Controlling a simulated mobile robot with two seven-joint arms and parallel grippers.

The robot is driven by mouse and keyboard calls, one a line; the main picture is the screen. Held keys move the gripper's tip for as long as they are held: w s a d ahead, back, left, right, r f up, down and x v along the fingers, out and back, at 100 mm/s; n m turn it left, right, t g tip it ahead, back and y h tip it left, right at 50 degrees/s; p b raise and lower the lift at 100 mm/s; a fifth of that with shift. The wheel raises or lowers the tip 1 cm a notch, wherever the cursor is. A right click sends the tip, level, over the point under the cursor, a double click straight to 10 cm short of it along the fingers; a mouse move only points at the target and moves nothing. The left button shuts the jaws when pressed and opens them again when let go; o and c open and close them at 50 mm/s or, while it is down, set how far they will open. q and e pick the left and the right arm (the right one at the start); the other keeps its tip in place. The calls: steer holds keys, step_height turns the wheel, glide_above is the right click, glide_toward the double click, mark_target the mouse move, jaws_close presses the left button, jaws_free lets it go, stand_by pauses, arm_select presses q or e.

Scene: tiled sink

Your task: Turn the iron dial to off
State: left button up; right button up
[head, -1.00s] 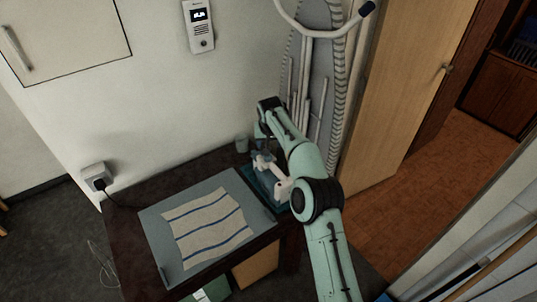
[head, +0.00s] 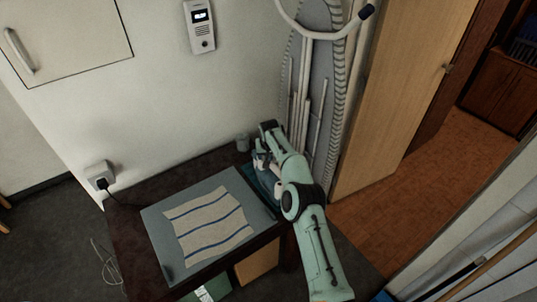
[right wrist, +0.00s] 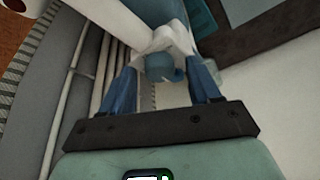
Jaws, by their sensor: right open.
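The iron (head: 279,188) is white and blue and stands at the right end of the dark table, partly hidden under my right arm in the head view. In the right wrist view its white body (right wrist: 176,40) and a round blue dial (right wrist: 160,66) show. My right gripper (right wrist: 162,84) is open, with its two blue fingers on either side of the dial. I cannot tell whether either finger touches it. In the head view the fingers are mostly hidden by the arm. My left gripper is not in view.
A grey board (head: 160,235) with a striped cloth (head: 212,222) lies on the dark table (head: 128,245). A small grey cup (head: 242,142) stands behind the iron. An ironing board (head: 338,105) leans against the wall close to my right arm. A plugged socket (head: 100,175) is at left.

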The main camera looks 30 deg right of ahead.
steer(key=c, duration=1.1)
steer(key=shift+o, duration=0.3)
steer(key=shift+d+n+y, duration=0.1)
steer(key=shift+n+y, duration=0.8)
steer(key=shift+n, duration=1.4)
steer(key=o, duration=1)
steer(key=shift+o, duration=0.2)
